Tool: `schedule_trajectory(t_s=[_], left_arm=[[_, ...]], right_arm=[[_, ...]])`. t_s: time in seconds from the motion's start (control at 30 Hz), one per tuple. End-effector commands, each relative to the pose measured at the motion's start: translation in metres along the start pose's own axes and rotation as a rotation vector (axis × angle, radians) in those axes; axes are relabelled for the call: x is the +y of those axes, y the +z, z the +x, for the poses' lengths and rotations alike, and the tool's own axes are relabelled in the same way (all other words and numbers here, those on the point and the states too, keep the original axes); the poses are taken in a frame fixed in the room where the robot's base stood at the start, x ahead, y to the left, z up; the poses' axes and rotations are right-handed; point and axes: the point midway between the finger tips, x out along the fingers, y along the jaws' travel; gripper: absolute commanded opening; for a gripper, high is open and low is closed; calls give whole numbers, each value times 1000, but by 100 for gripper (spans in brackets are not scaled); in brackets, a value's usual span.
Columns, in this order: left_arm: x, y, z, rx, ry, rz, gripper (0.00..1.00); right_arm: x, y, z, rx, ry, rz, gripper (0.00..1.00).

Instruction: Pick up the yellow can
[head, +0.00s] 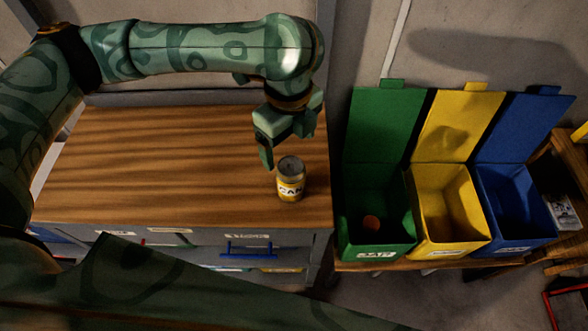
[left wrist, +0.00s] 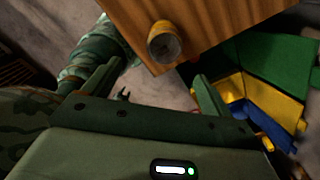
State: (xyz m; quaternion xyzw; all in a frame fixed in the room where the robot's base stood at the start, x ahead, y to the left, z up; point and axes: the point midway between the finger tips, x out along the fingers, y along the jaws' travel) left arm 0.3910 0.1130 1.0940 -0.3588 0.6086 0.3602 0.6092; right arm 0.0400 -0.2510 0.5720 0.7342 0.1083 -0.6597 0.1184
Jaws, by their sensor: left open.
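The yellow can (head: 290,184) stands upright near the right end of the wooden tabletop (head: 170,160), with a grey top and a pale label. My left gripper (head: 284,146) is just above and behind the can, pointing down, with its fingers apart and nothing between them. In the left wrist view, the can (left wrist: 164,45) shows beyond the open fingers of my left gripper (left wrist: 155,86), near the table's edge. The can is apart from the fingers there.
To the right of the table stand three open-lidded bins: green (head: 376,225), yellow (head: 448,215) and blue (head: 515,210). A reddish round thing (head: 371,222) lies in the green bin. Drawers with a blue handle (head: 249,249) are under the tabletop. The tabletop left of the can is clear.

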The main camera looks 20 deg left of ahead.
Motion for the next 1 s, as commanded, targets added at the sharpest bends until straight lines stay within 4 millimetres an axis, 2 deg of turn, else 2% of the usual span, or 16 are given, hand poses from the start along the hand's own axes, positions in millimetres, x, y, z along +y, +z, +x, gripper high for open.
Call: schedule_trajectory(t_s=[0.03, 0.1, 0.23, 0.33, 0.47, 0.53, 0.83, 1.0], left_arm=[[0, 0, 19, 4, 6, -1, 85], [-2, 0, 39, 6, 8, -2, 85], [-3, 1, 69, 5, 7, -2, 85], [-4, 1, 84, 5, 5, -3, 85], [-4, 1, 91, 3, 2, -1, 85], [-4, 2, 95, 4, 2, -1, 85], [-9, 6, 141, 5, 3, 0, 85], [-10, 7, 143, 2, -2, 1, 85]], right_arm=[[-3, 12, 8, -18, -5, 0, 36], [-8, 29, 14, -43, -11, -1, 36], [-12, 48, 23, -72, -18, -3, 36], [-10, 43, 29, -66, -14, -3, 36], [-3, 22, 34, -33, -6, -3, 36], [-2, 18, 36, -25, -4, -2, 36], [-9, 38, 61, -57, -14, -3, 36], [-9, 39, 61, -59, -15, -3, 36]])
